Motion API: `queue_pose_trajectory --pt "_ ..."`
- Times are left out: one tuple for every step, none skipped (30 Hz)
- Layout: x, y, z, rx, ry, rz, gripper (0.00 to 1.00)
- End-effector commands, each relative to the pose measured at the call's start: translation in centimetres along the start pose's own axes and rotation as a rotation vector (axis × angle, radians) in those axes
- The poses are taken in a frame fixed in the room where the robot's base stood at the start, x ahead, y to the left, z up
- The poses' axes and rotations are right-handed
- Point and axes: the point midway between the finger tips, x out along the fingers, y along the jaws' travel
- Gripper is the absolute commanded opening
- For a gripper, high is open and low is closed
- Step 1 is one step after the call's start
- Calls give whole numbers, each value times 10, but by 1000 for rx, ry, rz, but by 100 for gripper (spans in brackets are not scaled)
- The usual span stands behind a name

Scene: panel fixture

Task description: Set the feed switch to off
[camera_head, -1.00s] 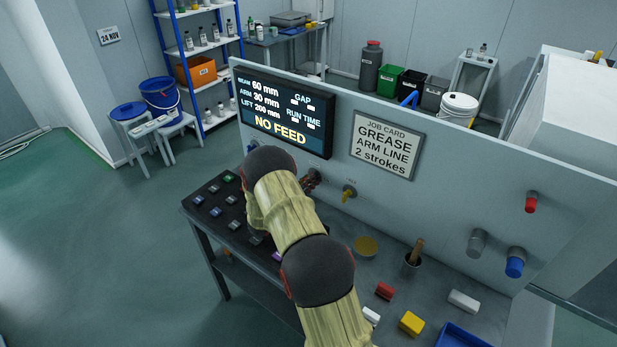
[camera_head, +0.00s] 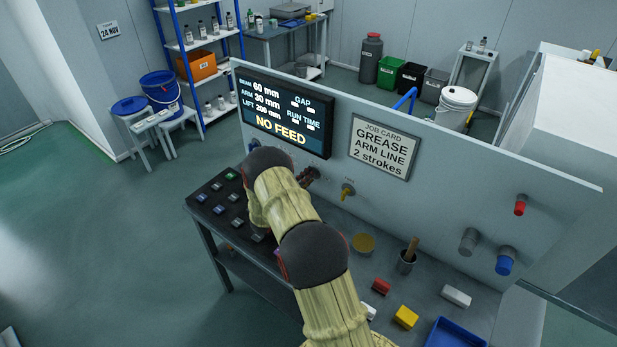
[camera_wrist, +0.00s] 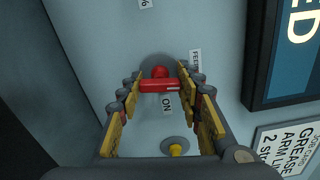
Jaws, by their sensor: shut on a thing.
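In the wrist view the feed switch (camera_wrist: 160,86) is a red handle on a grey round base on the panel. It lies across the picture, with a white mark toward its right end. In the head view my arm hides the switch, and only a little of my gripper (camera_head: 307,177) shows at the panel.
The display (camera_head: 281,110) reads NO FEED. A job card (camera_head: 380,147) hangs to its right. A yellow knob (camera_head: 347,190) is close by on the panel, also visible in the wrist view (camera_wrist: 176,149).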

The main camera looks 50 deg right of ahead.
Motion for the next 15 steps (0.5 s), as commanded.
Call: queue_pose_trajectory --pt "0 -1 2 -25 -3 0 10" --pt "0 -1 2 -41 -3 0 10" --pt "0 -1 2 -61 -3 0 10" --pt "0 -1 2 -74 -3 0 10" --pt "0 -1 2 -86 -3 0 10" --pt "0 -1 2 -102 -3 0 10" --pt "0 -1 2 -111 -3 0 10" --pt "0 -1 2 -120 -3 0 10" --pt "0 -1 2 -131 -3 0 10" --pt "0 -1 2 -137 -3 0 10" --pt "0 -1 2 -142 -3 0 10" --pt "0 0 2 -149 -3 0 10" --pt "0 0 2 -153 -3 0 10" --pt "0 0 2 -156 -3 0 10" --pt "0 0 2 -159 -3 0 10"
